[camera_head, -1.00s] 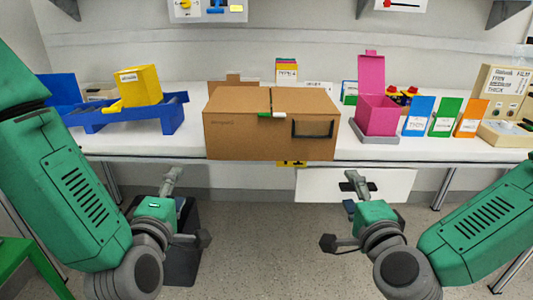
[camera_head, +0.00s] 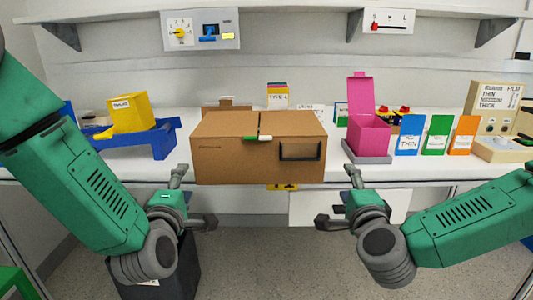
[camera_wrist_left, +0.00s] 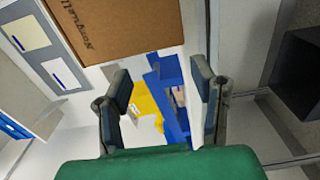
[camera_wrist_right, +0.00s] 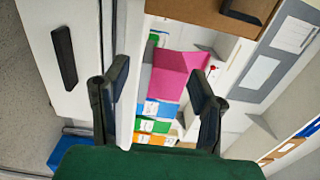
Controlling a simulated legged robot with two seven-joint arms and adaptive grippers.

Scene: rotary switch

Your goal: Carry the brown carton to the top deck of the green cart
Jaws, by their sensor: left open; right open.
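The brown carton (camera_head: 258,160) sits closed on the white table at its front edge, with a dark handle slot and a green-and-white clip on its front. My left gripper (camera_head: 193,198) is open and empty, low by the carton's left side. My right gripper (camera_head: 338,198) is open and empty, low by its right side. Neither appears to touch it. The carton shows at the top of the left wrist view (camera_wrist_left: 120,28) and of the right wrist view (camera_wrist_right: 220,12). A green piece (camera_head: 14,284) at the bottom left corner may be the green cart; its decks are out of frame.
A blue tray (camera_head: 150,142) with a yellow box (camera_head: 129,112) stands left of the carton. A pink box (camera_head: 369,133) and several coloured cards stand to its right. A dark bin (camera_head: 170,275) is on the floor below my left arm. A shelf runs above.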

